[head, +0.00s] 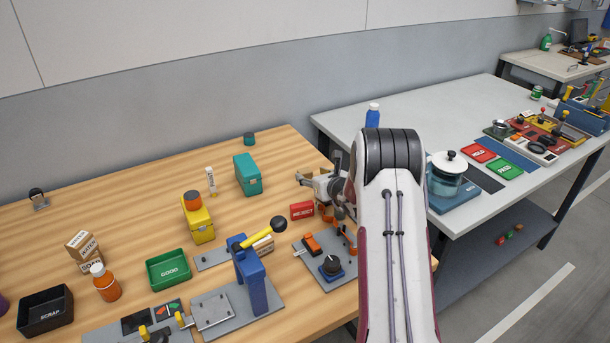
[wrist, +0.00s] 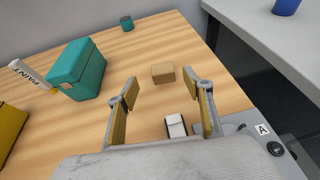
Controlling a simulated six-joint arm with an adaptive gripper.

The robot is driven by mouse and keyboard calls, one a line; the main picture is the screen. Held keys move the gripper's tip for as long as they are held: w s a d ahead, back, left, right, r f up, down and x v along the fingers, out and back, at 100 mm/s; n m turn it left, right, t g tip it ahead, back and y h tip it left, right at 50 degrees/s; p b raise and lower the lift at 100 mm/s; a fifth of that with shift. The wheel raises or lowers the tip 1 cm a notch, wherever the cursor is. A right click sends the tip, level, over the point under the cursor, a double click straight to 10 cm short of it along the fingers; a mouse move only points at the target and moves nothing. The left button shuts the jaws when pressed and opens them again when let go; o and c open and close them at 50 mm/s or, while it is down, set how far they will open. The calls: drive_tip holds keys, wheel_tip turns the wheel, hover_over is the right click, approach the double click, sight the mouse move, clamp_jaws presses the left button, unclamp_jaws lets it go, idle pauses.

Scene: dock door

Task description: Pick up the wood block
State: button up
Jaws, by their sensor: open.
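The wood block (wrist: 163,73) is a small plain tan box lying on the wooden table in the wrist view. My gripper (wrist: 160,86) is open, with its two tan-padded fingers spread left and right. The block is just beyond the fingertips, roughly in line with the gap between them, and nothing is held. In the head view my gripper (head: 312,182) is low over the right part of the wooden table, partly covered by my arm. I cannot make out the block in the head view.
A teal case (wrist: 80,70) stands left of the fingers; a small teal cylinder (wrist: 126,24) is farther back. A small white-and-dark object (wrist: 175,125) lies between the fingers. Table around the block is clear.

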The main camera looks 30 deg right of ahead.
sight(305, 171)
drive_tip(key=shift+x, duration=1.25)
drive_tip(key=shift+w+f, duration=0.1)
drive_tip(key=shift+w, duration=0.05)
drive_tip(key=shift+d+x, duration=0.25)
drive_tip(key=shift+x, duration=2.2)
drive_tip(key=shift+f, duration=0.15)
drive_tip(key=c, duration=1)
